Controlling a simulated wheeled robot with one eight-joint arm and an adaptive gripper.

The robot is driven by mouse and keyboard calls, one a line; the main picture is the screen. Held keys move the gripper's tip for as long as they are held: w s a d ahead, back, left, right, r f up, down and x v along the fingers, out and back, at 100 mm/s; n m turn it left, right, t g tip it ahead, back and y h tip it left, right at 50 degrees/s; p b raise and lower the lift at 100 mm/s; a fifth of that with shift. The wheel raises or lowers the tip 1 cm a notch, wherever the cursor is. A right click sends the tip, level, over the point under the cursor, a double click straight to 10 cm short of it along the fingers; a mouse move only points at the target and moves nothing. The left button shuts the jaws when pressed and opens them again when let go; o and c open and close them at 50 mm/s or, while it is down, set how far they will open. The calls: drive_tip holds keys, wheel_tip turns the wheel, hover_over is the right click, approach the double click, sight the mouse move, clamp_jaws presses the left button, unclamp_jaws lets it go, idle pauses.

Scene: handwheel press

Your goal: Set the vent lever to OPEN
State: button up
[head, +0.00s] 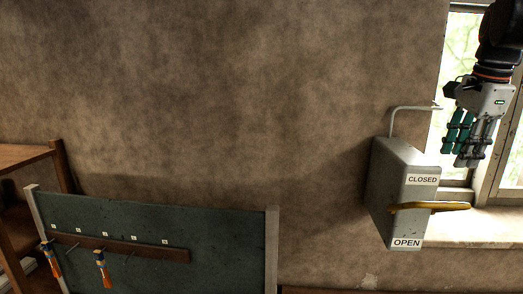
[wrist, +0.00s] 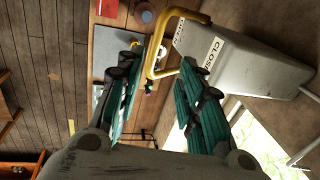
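The vent box (head: 385,180) is a grey housing on the wall at the right of the head view. It has a CLOSED label (head: 423,180) near its top and an OPEN label (head: 407,243) near its bottom. The yellow vent lever (head: 430,206) sticks out roughly level between the two labels. In the wrist view the lever (wrist: 204,17) is a bent yellow bar beyond and between my fingertips. My gripper (head: 466,160) points down above the lever's outer end, with a visible gap. Its teal fingers (wrist: 162,62) are apart and hold nothing.
A bright window (head: 510,150) with a sill (head: 470,228) lies behind and right of my gripper. A thin pale pipe (head: 412,108) rises from the box top. A dark tool board (head: 225,235) with hanging tools stands lower left. The wall between is bare.

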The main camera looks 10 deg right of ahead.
drive_tip(key=p, duration=0.2)
approach(443, 204)
drive_tip(key=shift+m, duration=0.3)
drive_tip(key=x, duration=0.8)
drive_tip(key=shift+w+f, duration=0.1)
drive_tip(key=shift+w, duration=0.1)
clamp_jaws()
